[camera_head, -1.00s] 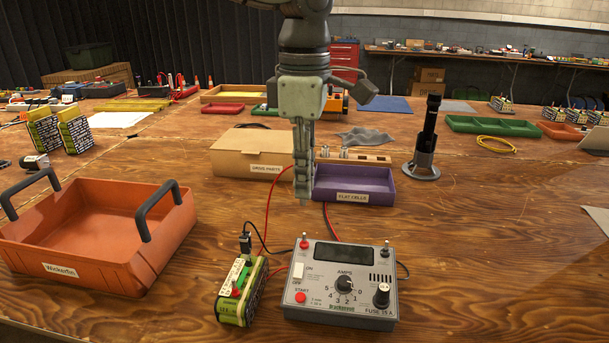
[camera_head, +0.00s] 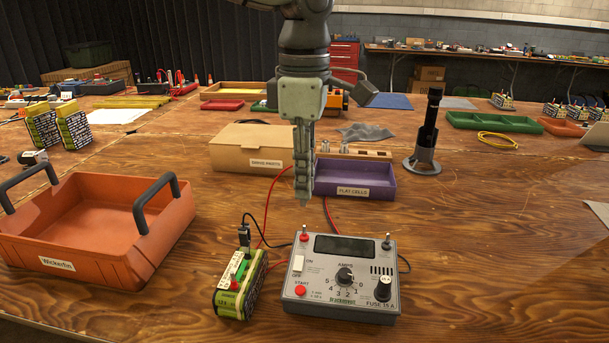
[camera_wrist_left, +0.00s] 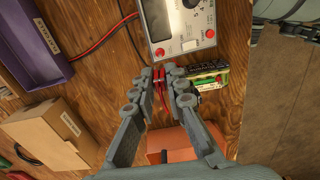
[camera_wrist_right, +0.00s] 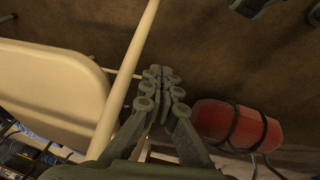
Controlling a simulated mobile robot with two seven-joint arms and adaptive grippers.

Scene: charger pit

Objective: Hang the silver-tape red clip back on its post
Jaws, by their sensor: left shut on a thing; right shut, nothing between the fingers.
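My left gripper (camera_head: 303,200) points straight down behind the grey charger (camera_head: 342,275), above the table. In the left wrist view its fingers (camera_wrist_left: 160,76) are closed around a red clip (camera_wrist_left: 160,84), mostly hidden between them. I cannot make out silver tape. The charger's red post (camera_head: 304,236) stands at its back left corner, below and in front of the fingertips. Its black post (camera_head: 386,243) is at the back right. The green battery (camera_head: 241,286) stands left of the charger with a black clip (camera_head: 245,236) at its back. My right gripper (camera_wrist_right: 163,72) is shut and empty.
Red and black leads run behind the battery and charger. An orange tray (camera_head: 146,266) is at the left, a purple tray (camera_head: 385,188) and cardboard box (camera_head: 228,153) behind. The table right of the charger is clear. A red cylinder (camera_wrist_right: 236,127) shows near my right gripper.

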